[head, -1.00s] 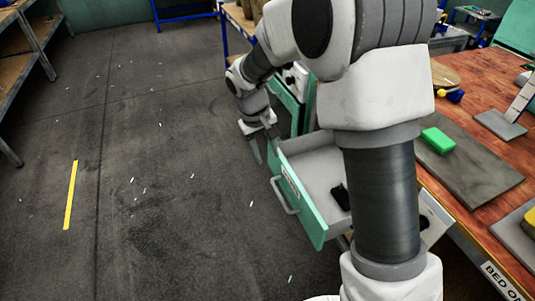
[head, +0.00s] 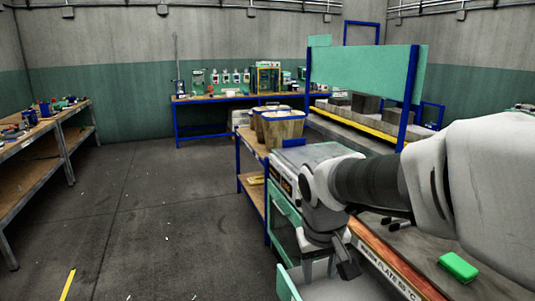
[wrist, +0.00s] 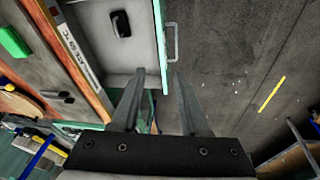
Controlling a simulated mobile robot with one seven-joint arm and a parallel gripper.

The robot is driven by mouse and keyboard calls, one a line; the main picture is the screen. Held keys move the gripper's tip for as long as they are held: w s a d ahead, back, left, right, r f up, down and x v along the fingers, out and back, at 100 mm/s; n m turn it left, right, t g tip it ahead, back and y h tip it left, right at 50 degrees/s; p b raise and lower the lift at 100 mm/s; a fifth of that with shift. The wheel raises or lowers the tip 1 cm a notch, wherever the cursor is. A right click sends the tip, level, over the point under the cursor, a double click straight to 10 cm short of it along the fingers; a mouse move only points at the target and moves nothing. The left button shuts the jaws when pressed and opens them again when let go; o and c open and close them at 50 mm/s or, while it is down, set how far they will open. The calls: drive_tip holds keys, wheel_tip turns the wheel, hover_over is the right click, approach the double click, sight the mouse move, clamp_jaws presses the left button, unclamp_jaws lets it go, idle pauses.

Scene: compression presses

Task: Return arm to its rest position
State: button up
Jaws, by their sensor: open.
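My arm reaches in from the right of the head view, folded over the bench. My gripper (head: 345,262) is above the open drawer (head: 287,285). In the wrist view my gripper (wrist: 159,85) has its two fingers apart with nothing between them. The drawer (wrist: 108,60) lies beyond the fingers there, pulled out. Its grey handle (wrist: 173,42) is to the right of the fingertips, and a small black object (wrist: 121,24) lies inside.
A green block (head: 458,266) sits on the grey plate on the bench, right of my gripper. Bins (head: 278,128) stand on a shelf unit behind. A workbench (head: 40,140) lines the left wall. The floor (head: 140,210) between is mostly clear.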

drive_tip(key=s+d+r+m+t+y, duration=0.1)
drive_tip(key=s+d+r+m+t, duration=0.2)
drive_tip(key=s, duration=1.1)
wheel_tip(320, 180, up, 14)
drive_tip(key=d+n+p, duration=0.1)
drive_tip(key=p, duration=1.2)
drive_tip(key=shift+r+p, duration=0.2)
drive_tip(key=shift+p, duration=0.15)
drive_tip(key=shift+d, duration=0.2)
